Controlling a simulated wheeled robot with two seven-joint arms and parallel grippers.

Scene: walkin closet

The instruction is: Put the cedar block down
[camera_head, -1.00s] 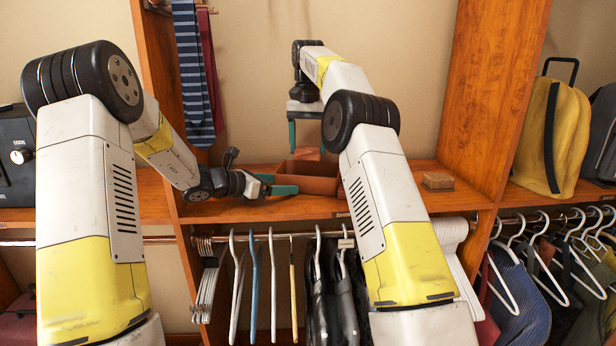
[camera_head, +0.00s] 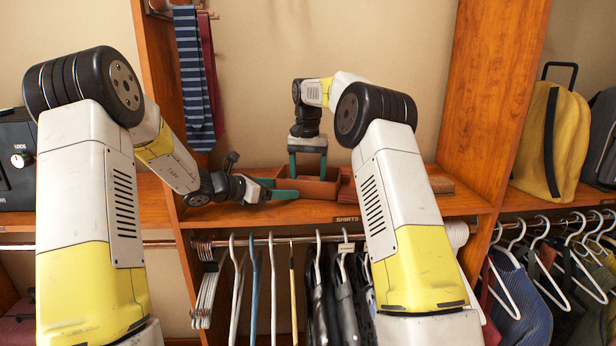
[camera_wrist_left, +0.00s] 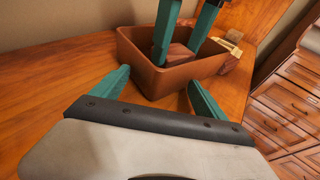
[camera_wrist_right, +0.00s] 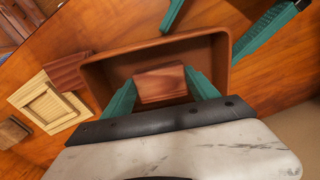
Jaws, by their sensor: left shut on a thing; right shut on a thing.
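A brown open-topped box (camera_head: 318,191) stands on the wooden shelf. The cedar block (camera_wrist_right: 160,84) is inside it, low between the walls. My right gripper (camera_wrist_right: 161,90) is shut on the block, one finger on each side; it reaches down into the box in the head view (camera_head: 308,166). The box also shows in the left wrist view (camera_wrist_left: 150,76), with the block (camera_wrist_left: 179,54) between the right fingers. My left gripper (camera_head: 284,188) is shut on a corner of the box (camera_wrist_right: 100,66), its fingers outside the walls. Whether the block touches the box floor is unclear.
A ridged reddish block (camera_wrist_right: 66,72), a cream framed piece (camera_wrist_right: 48,102) and a brown block (camera_wrist_right: 12,131) lie beside the box on the shelf. Ties (camera_head: 190,80) hang at the left upright. Hangers with clothes (camera_head: 320,275) hang below the shelf.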

